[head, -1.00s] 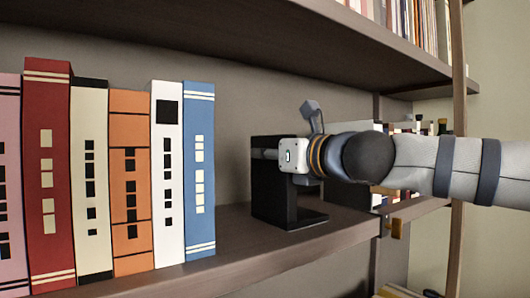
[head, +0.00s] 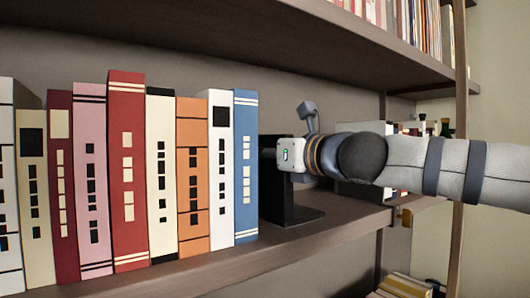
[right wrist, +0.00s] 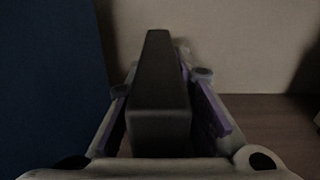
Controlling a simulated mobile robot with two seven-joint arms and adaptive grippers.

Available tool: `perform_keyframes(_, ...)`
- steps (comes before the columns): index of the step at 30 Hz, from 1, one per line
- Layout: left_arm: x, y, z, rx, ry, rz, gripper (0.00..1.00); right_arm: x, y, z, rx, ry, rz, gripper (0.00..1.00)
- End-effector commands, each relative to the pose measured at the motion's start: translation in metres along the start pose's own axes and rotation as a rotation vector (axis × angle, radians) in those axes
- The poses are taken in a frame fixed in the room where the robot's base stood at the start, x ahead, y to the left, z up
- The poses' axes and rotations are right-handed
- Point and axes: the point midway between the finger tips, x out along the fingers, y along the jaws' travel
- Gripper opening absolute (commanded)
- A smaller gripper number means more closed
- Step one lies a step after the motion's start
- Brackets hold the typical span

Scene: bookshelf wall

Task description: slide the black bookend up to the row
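The black bookend (head: 288,208) stands upright on the middle shelf, just right of the blue book (head: 246,165) that ends the row. In the right wrist view the bookend (right wrist: 159,110) sits between my right gripper's fingers (right wrist: 163,82), with some room showing beside it. The blue book (right wrist: 50,90) is close on the left there, with a narrow strip of wall between. In the head view my right gripper (head: 291,156) is at the bookend's upper part, its fingers hidden. My left gripper is not in view.
The row of several upright books, including a white one (head: 221,180) and an orange one (head: 193,185), fills the shelf to the left. An upper shelf (head: 300,40) hangs above my right arm.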

Motion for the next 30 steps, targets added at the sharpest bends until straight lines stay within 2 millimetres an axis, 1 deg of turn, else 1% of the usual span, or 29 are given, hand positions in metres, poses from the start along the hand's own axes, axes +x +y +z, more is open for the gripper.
perform_keyframes(1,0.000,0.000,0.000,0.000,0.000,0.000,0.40,0.000,-0.001,0.000,0.000,0.000,-0.003,0.36)
perform_keyframes(2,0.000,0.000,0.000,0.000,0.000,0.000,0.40,0.000,-0.001,0.000,0.000,0.000,-0.003,0.41)
perform_keyframes(10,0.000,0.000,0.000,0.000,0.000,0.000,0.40,-0.001,-0.002,0.000,0.000,0.000,-0.003,0.41)
perform_keyframes(13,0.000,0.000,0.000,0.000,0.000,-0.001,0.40,-0.007,-0.002,0.000,0.001,0.000,-0.003,0.41)
perform_keyframes(17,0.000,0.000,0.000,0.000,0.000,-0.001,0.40,-0.032,-0.003,0.001,0.002,-0.002,-0.003,0.41)
perform_keyframes(21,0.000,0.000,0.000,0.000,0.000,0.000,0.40,-0.067,-0.002,0.001,0.001,-0.002,-0.004,0.41)
perform_keyframes(24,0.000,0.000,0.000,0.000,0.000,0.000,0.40,-0.089,-0.002,0.001,0.001,-0.002,-0.004,0.41)
perform_keyframes(27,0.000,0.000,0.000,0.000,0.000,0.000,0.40,-0.105,-0.002,0.001,0.000,-0.003,-0.004,0.41)
perform_keyframes(30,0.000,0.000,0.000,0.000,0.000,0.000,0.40,-0.116,-0.002,0.001,0.000,-0.001,-0.003,0.41)
